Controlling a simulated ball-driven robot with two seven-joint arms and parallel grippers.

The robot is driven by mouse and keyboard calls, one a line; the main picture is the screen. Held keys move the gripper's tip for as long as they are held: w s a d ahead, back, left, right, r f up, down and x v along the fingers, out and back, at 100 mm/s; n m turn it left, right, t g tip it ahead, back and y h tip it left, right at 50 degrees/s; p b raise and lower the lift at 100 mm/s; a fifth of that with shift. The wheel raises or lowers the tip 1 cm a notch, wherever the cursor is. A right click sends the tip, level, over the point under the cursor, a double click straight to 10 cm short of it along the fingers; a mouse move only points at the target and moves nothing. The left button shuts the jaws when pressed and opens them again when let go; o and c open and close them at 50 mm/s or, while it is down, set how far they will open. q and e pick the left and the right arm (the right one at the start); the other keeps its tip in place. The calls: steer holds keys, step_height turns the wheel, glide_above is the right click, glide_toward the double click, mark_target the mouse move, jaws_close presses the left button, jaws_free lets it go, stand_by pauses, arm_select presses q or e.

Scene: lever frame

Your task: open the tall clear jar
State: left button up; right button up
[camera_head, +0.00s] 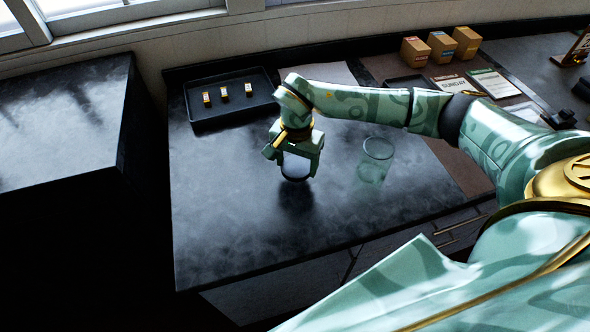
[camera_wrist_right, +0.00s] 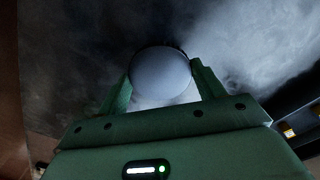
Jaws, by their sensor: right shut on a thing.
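The tall clear jar (camera_head: 376,160) stands upright on the dark counter, right of my right gripper, in the head view. Its round rim shows at the top, with no lid on it. My right gripper (camera_head: 296,166) points down and is shut on a grey round lid (camera_head: 295,167), left of the jar and apart from it. In the right wrist view the lid (camera_wrist_right: 160,70) sits between the two green fingers. A dark shadow lies on the counter just below the lid; the exact gap is hard to judge. My left gripper is not in view.
A black tray (camera_head: 232,119) with three small blocks lies at the back left. Boxes (camera_head: 441,46) and cards (camera_head: 493,84) stand and lie at the back right. The counter (camera_head: 230,220) is bare at the front left; a dark gap separates it from another counter (camera_head: 60,120).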

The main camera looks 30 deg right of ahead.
mark_target(296, 164)
steer(key=shift+w+f, duration=0.25)
steer(key=shift+f, duration=1.6)
steer(key=shift+b, duration=0.3)
steer(key=shift+f, duration=0.2)
steer(key=o, duration=1.1)
steer(key=shift+r, duration=0.1)
step_height(296, 164, up, 12)
steer(key=shift+r+p, duration=0.1)
steer(key=shift+p, duration=0.8)
